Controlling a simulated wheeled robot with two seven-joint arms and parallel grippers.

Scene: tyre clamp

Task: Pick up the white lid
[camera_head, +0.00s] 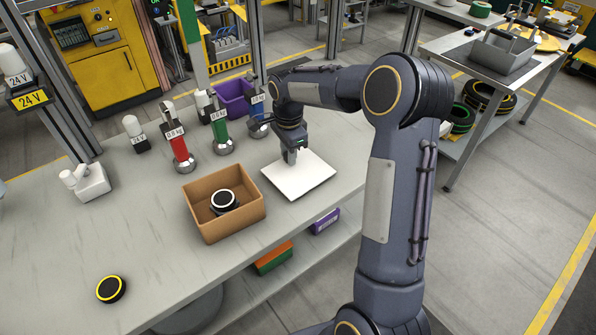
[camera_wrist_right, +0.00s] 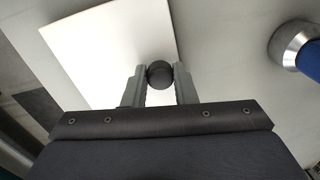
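The white lid (camera_head: 298,175) is a flat square plate near the table's front edge, right of the brown box. In the right wrist view the lid (camera_wrist_right: 110,50) fills the upper middle, with a dark round knob (camera_wrist_right: 160,75) near its edge. My right gripper (camera_head: 291,157) is over the lid's far part. In the wrist view the right gripper (camera_wrist_right: 160,72) has a finger against each side of the knob, with no clear gap. The lid looks flat at table level; I cannot tell if it is lifted. My left gripper is not in view.
The open brown box (camera_head: 225,222) holds a dark round item with a white ring. Red (camera_head: 179,148), green (camera_head: 221,130) and blue (camera_head: 257,110) handled weights stand behind it. A purple bin (camera_head: 232,95) is further back. A yellow-ringed puck (camera_head: 111,289) lies front left; table around it is clear.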

